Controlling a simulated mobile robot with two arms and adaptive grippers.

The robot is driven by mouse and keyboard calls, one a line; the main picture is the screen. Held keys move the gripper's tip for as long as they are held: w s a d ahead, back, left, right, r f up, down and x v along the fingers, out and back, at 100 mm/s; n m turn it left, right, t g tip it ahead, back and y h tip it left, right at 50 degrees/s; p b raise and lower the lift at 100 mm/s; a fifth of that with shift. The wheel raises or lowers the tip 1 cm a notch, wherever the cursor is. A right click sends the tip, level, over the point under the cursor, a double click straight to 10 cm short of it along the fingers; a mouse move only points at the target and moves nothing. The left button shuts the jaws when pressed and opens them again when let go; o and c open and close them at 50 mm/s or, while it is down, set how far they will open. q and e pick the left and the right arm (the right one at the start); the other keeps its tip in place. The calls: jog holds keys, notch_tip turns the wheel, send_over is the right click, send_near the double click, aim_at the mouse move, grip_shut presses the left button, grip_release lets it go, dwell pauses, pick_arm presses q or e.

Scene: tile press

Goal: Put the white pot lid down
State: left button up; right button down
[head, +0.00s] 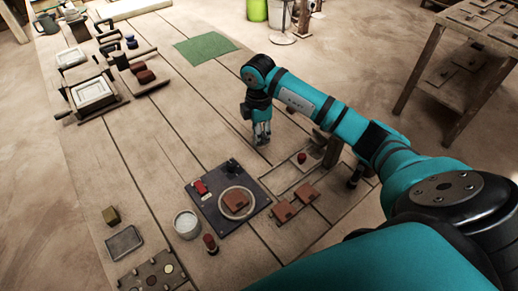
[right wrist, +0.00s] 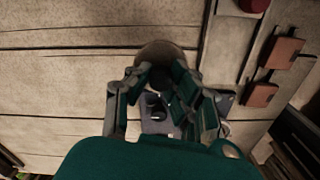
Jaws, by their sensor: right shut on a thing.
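My right gripper (head: 262,132) hangs over the bare planks of the table, behind the dark blue press plate. In the right wrist view its fingers (right wrist: 163,82) are shut on a dark knob at the middle of a round, pale grey-brown lid (right wrist: 165,51). The fingers hide part of the lid. Whether the lid touches the table I cannot tell. A small round pot (head: 187,226) with white contents stands at the left front of the blue plate (head: 240,221). My left gripper is not in view.
A ring with a brown tile (head: 235,201) sits on the blue plate. A green mat (head: 204,47) lies at the back. The planks left of my right gripper are clear.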

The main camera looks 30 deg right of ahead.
aim_at(259, 156)
notch_tip(259, 156, down, 7)
jog(key=shift+r, duration=0.15)
dwell(0.4)
jog(key=shift+f, duration=0.2)
jog(key=c, duration=1.2)
grip_release()
jog(key=shift+r, duration=0.55)
notch_tip(259, 156, up, 11)
jog(key=shift+r, duration=0.2)
